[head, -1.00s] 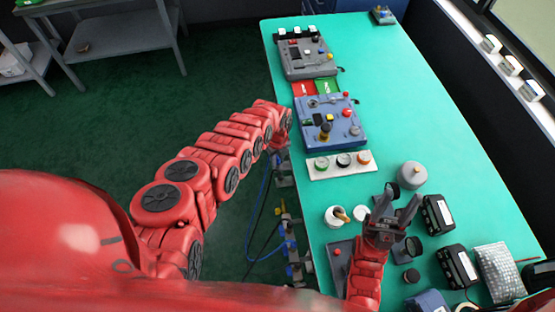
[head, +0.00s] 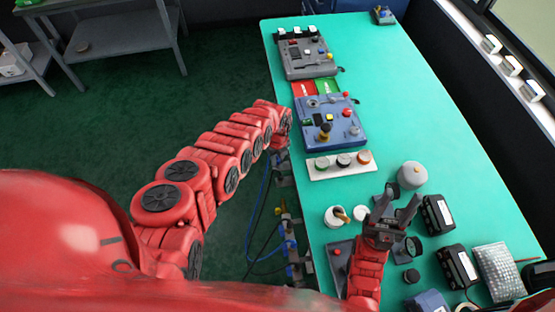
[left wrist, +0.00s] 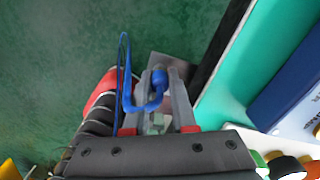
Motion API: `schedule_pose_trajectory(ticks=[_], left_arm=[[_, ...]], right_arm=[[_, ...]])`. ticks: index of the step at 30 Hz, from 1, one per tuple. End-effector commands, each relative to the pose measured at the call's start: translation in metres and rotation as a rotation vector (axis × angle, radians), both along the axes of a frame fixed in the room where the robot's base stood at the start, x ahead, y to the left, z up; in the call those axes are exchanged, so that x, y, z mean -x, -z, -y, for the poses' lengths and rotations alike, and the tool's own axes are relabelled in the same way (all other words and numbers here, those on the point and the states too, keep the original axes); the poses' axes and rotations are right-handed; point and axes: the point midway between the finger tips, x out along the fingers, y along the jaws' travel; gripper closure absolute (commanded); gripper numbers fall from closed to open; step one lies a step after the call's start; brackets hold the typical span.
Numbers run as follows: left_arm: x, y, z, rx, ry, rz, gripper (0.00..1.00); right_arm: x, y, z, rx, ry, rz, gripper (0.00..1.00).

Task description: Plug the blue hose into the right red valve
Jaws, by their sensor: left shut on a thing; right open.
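The blue hose (head: 267,196) hangs in a loop beside the table's left edge in the head view. In the left wrist view the blue hose (left wrist: 122,75) curves to a blue end piece between my left fingers. My left gripper (left wrist: 163,82) is shut on it, with a metal fitting (left wrist: 156,122) nearer the palm. In the head view my left gripper (head: 281,165) is small and partly hidden at the table's edge. I cannot clearly make out a red valve in either view. My right gripper (head: 399,203) is open and empty above the table's near part.
The green table (head: 420,110) carries a blue control box (head: 331,122), a grey control box (head: 307,58) and a white strip with three knobs (head: 341,165). Fittings with blue and yellow parts (head: 289,243) line the table's left side. Cups and dark boxes surround my right gripper.

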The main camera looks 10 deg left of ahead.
Motion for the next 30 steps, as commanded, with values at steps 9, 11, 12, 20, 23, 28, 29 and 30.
schedule_pose_trajectory(ticks=[9,11,12,20,23,28,29,30], left_arm=[[-0.0004,-0.0003,0.0001,0.000,0.000,0.001,1.00],[-0.0004,-0.0002,0.0001,0.000,0.000,0.001,1.00],[-0.0004,-0.0003,0.0001,0.001,0.000,0.001,1.00],[-0.0005,-0.0032,-0.0001,0.000,0.000,0.001,1.00],[-0.0004,-0.0050,0.0000,0.000,0.000,0.000,1.00],[-0.0002,-0.0076,-0.0001,0.000,0.000,0.000,1.00],[-0.0002,-0.0081,-0.0001,0.000,0.000,0.000,1.00],[-0.0002,-0.0087,-0.0001,0.000,0.000,0.000,1.00]], right_arm=[[0.0000,0.0000,0.0000,0.000,0.000,0.000,0.50],[0.0000,0.0000,0.0000,0.000,0.000,0.000,0.50],[0.0000,-0.0001,0.0000,0.000,0.000,0.000,0.50],[0.0000,-0.0024,0.0000,0.000,0.000,0.000,0.50],[0.0001,-0.0039,0.0000,0.000,0.000,0.000,0.50],[0.0000,-0.0061,0.0000,0.000,0.000,0.000,0.50],[0.0000,-0.0065,0.0000,0.000,0.000,0.000,0.50],[0.0000,-0.0069,0.0000,0.000,0.000,0.000,0.50]])
